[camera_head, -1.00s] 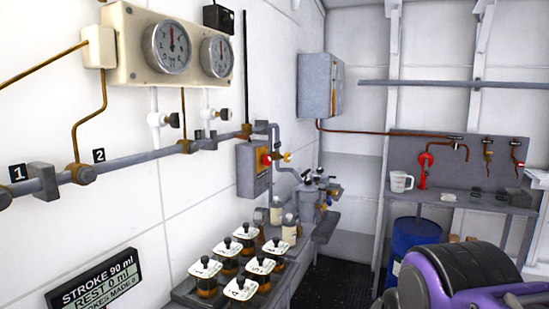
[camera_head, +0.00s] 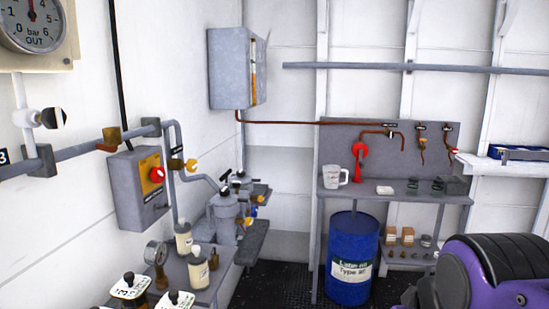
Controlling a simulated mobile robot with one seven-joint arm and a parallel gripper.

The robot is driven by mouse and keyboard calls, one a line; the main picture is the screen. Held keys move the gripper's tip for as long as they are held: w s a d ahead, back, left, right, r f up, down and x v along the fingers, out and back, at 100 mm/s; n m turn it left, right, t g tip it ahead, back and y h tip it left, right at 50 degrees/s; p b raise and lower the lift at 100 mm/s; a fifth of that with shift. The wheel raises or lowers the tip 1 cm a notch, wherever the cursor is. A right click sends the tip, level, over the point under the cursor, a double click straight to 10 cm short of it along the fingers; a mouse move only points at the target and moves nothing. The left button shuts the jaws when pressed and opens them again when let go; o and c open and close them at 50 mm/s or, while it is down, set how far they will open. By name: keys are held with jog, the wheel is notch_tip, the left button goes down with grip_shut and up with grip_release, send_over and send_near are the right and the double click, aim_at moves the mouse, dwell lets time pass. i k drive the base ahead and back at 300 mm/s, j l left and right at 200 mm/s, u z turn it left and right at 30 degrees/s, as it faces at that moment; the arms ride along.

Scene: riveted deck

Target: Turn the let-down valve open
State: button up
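No fitting carries a label I can read as the let-down valve, so I cannot tell which one it is. A valve with a yellow handle (camera_head: 191,165) sits on the grey pipe beside a grey switch box (camera_head: 130,205) with a red knob (camera_head: 157,174). A white valve with a dark knob (camera_head: 52,118) hangs at the far left under the OUT gauge (camera_head: 32,22). Grey filter housings (camera_head: 226,212) with small yellow and blue fittings stand at centre left. My purple and black arm shows at the lower right. My gripper is out of view.
A blue drum (camera_head: 352,262) stands under the back bench (camera_head: 390,198), which carries a jug (camera_head: 335,176) and a red pump (camera_head: 358,160). Bottles and a small gauge (camera_head: 155,252) crowd the left bench. The dark floor (camera_head: 285,285) between is clear.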

aim_at(191, 165)
jog(key=i+l+z, duration=0.15)
jog(key=i, duration=1)
jog(key=i+u, duration=0.4)
jog(key=i+l+u, duration=0.25)
jog(key=i+u, duration=0.2)
jog(key=i+l+u, duration=0.25)
jog(key=u, duration=0.2)
jog(key=i+l+u, duration=0.2)
jog(key=u, duration=0.25)
jog(key=l, duration=0.1)
